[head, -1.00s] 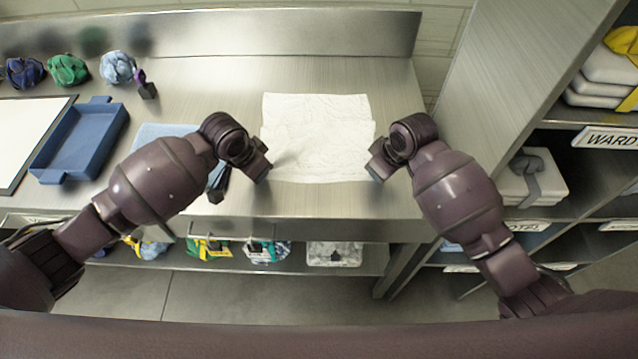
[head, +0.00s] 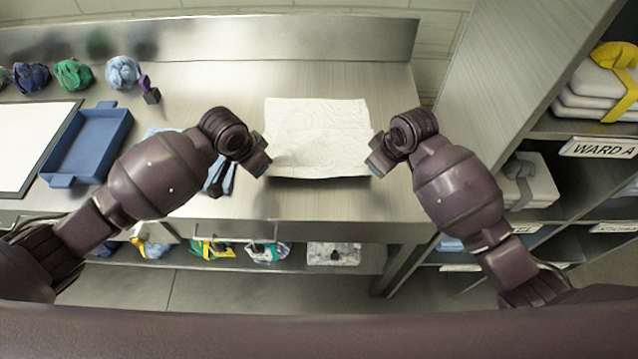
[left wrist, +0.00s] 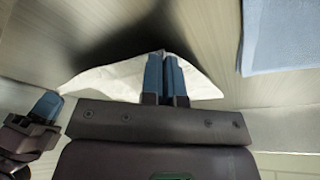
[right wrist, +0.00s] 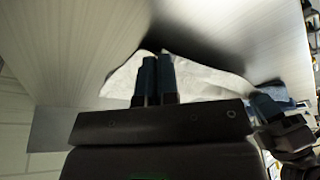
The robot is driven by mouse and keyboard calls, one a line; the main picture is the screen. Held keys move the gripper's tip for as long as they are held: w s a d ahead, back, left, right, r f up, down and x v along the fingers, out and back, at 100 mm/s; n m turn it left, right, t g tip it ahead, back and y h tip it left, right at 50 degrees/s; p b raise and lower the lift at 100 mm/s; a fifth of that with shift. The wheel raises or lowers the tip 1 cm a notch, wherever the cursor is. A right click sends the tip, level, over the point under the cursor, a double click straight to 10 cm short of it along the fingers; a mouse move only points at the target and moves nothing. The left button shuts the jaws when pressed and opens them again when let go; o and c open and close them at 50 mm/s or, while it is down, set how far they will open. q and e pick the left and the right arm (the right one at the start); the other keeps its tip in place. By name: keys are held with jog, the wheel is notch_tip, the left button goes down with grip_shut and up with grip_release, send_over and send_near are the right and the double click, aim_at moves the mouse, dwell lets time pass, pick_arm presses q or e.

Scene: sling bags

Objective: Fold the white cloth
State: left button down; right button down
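The white cloth (head: 318,135) lies on the steel table between my two grippers, its far part flat. Its near edge is raised off the table, with a dark shadow under it. My left gripper (head: 264,164) is at the near left corner. In the left wrist view its blue fingers (left wrist: 165,75) are close together on the cloth (left wrist: 110,82). My right gripper (head: 373,165) is at the near right corner. In the right wrist view its fingers (right wrist: 155,75) are also close together on the cloth (right wrist: 205,82). The pinched cloth between the fingertips is mostly hidden.
A light blue cloth (left wrist: 280,35) lies left of the white one, mostly behind my left arm. A blue tray (head: 88,147), a white board (head: 30,140) and several bundles (head: 73,74) are further left. A shelf unit (head: 500,75) stands right. The table behind the cloth is clear.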

pick_arm(q)
jog(key=shift+r+p, duration=0.3)
jog(key=shift+r, duration=0.15)
pick_arm(e)
jog(key=shift+r, duration=0.45)
pick_arm(q)
jog(key=c, duration=0.7)
grip_release()
jog(key=shift+o, duration=0.6)
jog(key=o, duration=0.6)
pick_arm(e)
jog(key=shift+r+p, duration=0.5)
jog(key=shift+p, duration=0.15)
pick_arm(q)
jog(key=shift+g+y, duration=0.5)
jog(key=shift+g, duration=0.1)
jog(key=shift+s+a+r, duration=0.1)
jog(key=shift+s+r, duration=0.05)
jog(key=shift+r, duration=0.8)
jog(key=shift+s+a+r, duration=0.1)
jog(key=shift+a+r, duration=0.05)
jog(key=shift+r, duration=0.85)
jog(key=shift+s+a+r, duration=0.1)
jog(key=shift+s+r, duration=0.05)
jog(key=shift+r, duration=0.8)
